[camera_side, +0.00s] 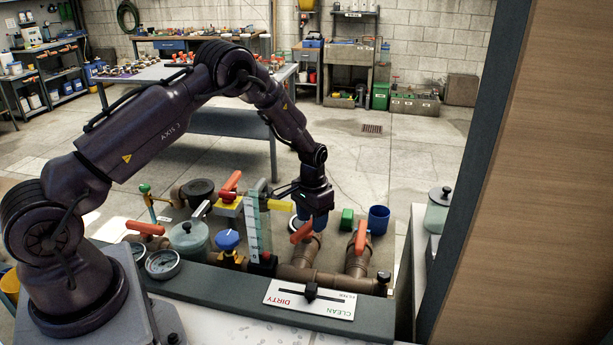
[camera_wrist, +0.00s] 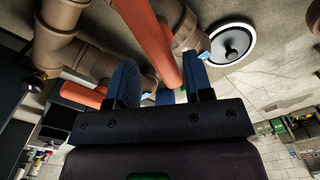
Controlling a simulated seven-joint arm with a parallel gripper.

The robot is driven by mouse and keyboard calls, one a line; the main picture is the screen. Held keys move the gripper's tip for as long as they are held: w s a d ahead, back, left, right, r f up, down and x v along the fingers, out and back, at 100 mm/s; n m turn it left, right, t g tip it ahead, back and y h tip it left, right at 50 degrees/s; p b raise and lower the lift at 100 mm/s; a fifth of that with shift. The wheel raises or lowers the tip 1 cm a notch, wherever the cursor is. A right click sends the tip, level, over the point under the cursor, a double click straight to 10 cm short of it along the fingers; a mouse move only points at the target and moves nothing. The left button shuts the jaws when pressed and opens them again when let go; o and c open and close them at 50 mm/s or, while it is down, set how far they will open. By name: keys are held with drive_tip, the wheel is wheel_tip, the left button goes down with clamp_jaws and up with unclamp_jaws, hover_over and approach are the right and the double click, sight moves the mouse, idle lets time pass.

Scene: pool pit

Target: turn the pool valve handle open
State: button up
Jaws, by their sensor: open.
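My gripper (camera_side: 318,219) with its blue fingers is open and points down over the brown pipework in the side view. An orange lever handle (camera_side: 301,233) on a brown pipe valve lies just below and left of the fingers. In the wrist view an orange handle (camera_wrist: 151,38) runs lengthwise between my two spread fingers (camera_wrist: 160,72), apart from the left finger; whether it touches the right one I cannot tell. A second orange handle (camera_side: 361,238) stands on the valve to the right. Another orange handle (camera_wrist: 82,95) shows at left in the wrist view.
A green block (camera_side: 347,219) and a blue cup (camera_side: 378,219) stand behind the right valve. A CLEAN/DIRTY panel (camera_side: 309,299) is in front.

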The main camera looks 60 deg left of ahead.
sight(309, 227)
drive_tip(key=shift+f+m, duration=0.3)
drive_tip(key=shift+f, duration=0.15)
drive_tip(key=shift+w+d+r+m, duration=0.1)
drive_tip(key=shift+r+m, duration=0.3)
drive_tip(key=shift+m, duration=0.1)
wheel_tip(309, 227, up, 12)
drive_tip(key=s, duration=0.2)
drive_tip(key=shift+r, duration=0.1)
drive_tip(key=f+n, duration=0.1)
drive_tip(key=f, duration=0.3)
drive_tip(key=w+f+n, duration=0.1)
drive_tip(key=f, duration=0.3)
drive_tip(key=w+f+n, duration=0.1)
drive_tip(key=f, duration=0.4)
drive_tip(key=shift+w+a+f+n, duration=0.1)
drive_tip(key=shift+w+a+n, duration=0.15)
drive_tip(key=shift+a+n, duration=0.1)
